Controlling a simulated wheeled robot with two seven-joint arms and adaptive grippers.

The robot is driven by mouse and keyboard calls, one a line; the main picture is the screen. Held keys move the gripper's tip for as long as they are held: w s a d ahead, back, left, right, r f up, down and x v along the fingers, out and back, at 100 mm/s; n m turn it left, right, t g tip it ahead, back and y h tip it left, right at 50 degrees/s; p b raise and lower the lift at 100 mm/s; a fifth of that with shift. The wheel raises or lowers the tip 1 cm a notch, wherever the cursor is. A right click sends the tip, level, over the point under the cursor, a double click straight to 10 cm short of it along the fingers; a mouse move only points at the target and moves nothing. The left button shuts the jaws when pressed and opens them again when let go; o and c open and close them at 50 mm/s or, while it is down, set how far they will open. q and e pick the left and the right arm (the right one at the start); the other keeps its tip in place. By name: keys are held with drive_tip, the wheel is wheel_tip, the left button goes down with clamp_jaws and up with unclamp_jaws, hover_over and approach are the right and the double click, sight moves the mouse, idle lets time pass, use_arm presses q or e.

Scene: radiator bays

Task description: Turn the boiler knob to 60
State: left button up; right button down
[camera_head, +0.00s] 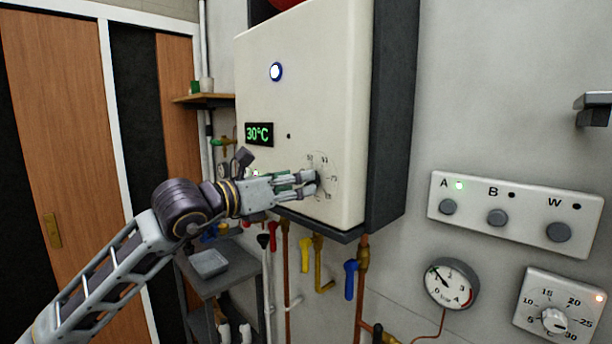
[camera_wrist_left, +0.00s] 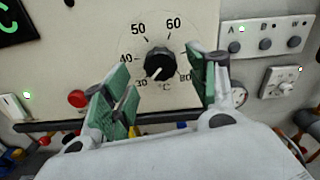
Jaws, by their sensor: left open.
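The boiler (camera_head: 305,110) is a cream box on the wall, and its display (camera_head: 259,134) reads 30°C. The boiler knob (camera_wrist_left: 160,63) is black, on a dial (camera_wrist_left: 136,47) marked 30, 50, 60 and 80. Its white pointer is at the lower left, near 30. My left gripper (camera_head: 309,184) is at the dial, hiding part of it in the head view. In the left wrist view its green-padded fingers are open, one to each side of the knob, with no clear contact. My right gripper is not in view.
A red button (camera_wrist_left: 77,98) sits left of the dial. Pipes with coloured valves (camera_head: 350,278) hang below the boiler. To the right are an A/B/W panel (camera_head: 515,212), a pressure gauge (camera_head: 451,284) and a thermostat (camera_head: 560,307). A grey trolley (camera_head: 222,277) stands at lower left.

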use_arm(q)
drive_tip(key=shift+p+x, duration=0.6)
drive_tip(key=shift+x, duration=1.25)
drive_tip(key=c, duration=1.1)
drive_tip(key=shift+o, duration=0.2)
